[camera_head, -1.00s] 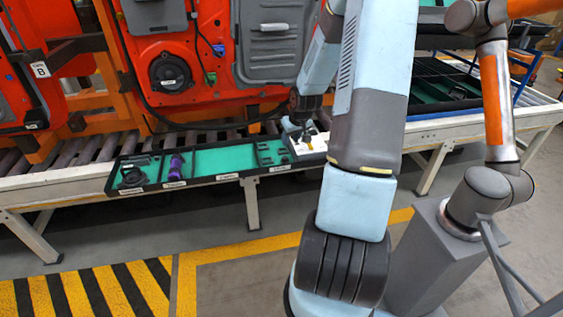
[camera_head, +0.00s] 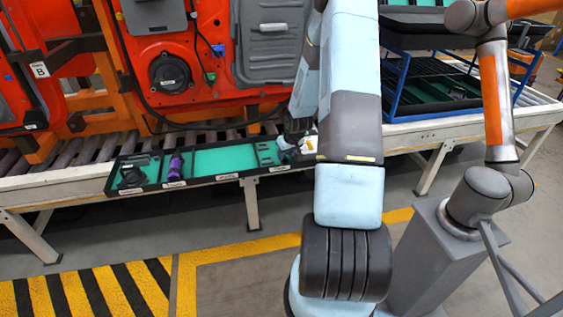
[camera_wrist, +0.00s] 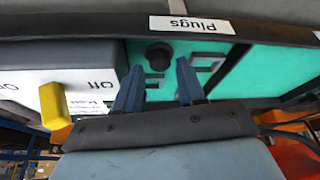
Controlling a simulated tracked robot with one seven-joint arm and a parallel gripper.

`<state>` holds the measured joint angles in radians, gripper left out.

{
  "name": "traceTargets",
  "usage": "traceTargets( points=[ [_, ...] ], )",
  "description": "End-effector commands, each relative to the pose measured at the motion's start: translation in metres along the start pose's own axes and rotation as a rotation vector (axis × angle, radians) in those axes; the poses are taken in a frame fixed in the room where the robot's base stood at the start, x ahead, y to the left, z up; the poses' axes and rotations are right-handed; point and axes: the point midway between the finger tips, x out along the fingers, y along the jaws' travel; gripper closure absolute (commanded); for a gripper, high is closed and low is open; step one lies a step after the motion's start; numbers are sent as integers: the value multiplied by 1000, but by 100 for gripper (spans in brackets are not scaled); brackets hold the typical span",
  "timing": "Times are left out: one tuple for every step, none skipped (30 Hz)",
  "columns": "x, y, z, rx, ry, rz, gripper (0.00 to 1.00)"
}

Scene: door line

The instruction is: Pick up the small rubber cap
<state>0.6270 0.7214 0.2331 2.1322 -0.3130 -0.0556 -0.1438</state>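A small black round cap (camera_wrist: 158,55) lies in a green-lined tray compartment in the wrist view, beside a "Plugs" label on the tray rim. My gripper (camera_wrist: 157,70) is open and empty, its two blue fingers apart and pointing at the cap. The cap shows just past the fingertips, roughly in line with the gap between them; whether they touch it I cannot tell. In the head view my gripper (camera_head: 287,145) is at the right end of the long tray (camera_head: 215,179), and the cap is too small or hidden to make out there.
A white box (camera_wrist: 30,90) with a yellow handle (camera_wrist: 54,106) and "Off" lettering sits close left of my fingers in the wrist view. A purple object (camera_head: 176,166) stands in the tray. Orange door panels (camera_head: 170,60) hang behind.

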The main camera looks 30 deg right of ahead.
Motion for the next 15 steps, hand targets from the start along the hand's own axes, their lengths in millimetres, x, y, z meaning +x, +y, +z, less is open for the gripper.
traceTargets(
  points=[
    [6,-1,0,-1,-1,-1,60],
    [9,-1,0,-1,0,-1,60],
    [12,-1,0,-1,0,-1,60],
    [14,-1,0,-1,0,-1,60],
    [15,-1,0,-1,0,-1,60],
    [17,-1,0,-1,1,-1,60],
    [17,-1,0,-1,1,0,60],
    [18,-1,0,-1,1,0,60],
    [18,-1,-1,-1,1,0,60],
    [18,-1,-1,-1,1,0,60],
    [18,-1,-1,-1,1,0,60],
    [18,-1,-1,-1,1,0,60],
    [18,-1,-1,-1,1,0,60],
    [18,-1,-1,-1,1,0,61],
    [18,-1,0,-1,1,0,65]
  ],
)
